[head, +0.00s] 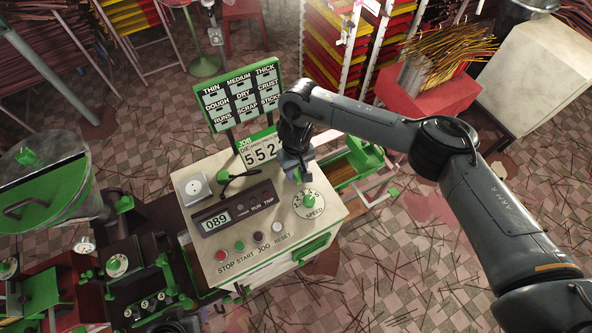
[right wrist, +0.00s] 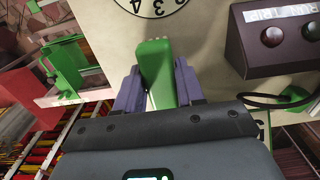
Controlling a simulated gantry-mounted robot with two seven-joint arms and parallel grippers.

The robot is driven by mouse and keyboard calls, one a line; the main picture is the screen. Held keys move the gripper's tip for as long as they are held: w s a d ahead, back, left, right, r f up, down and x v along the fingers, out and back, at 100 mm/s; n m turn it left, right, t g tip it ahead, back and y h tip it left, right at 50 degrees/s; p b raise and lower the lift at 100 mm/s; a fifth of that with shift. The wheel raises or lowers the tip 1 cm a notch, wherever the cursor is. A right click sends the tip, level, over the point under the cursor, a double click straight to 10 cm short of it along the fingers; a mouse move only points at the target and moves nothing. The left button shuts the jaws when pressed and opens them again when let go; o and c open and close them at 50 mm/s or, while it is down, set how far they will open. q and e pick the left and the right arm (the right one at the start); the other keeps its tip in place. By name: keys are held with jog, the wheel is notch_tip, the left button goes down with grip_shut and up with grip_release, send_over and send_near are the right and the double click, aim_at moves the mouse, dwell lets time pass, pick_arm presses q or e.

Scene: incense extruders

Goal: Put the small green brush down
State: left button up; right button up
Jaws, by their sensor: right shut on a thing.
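My right gripper (head: 299,174) hangs over the top of the cream control box, just behind the speed dial. It is shut on the small green brush, whose green block (right wrist: 157,75) shows between the two purple fingers in the right wrist view (right wrist: 157,92). I cannot tell whether the brush touches the box top (head: 252,187). My left gripper is not in view.
The speed dial with its green knob (head: 309,202) is close in front of the gripper. A dark display panel (head: 234,213) and a black cord with a green end (head: 224,176) lie to the left. A green-framed sign (head: 240,97) stands behind. Bare top shows around the buttons.

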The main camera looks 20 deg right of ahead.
jog(key=shift+f, duration=0.45)
jog(key=shift+f, duration=0.1)
jog(key=shift+f, duration=0.1)
jog(key=o, duration=1)
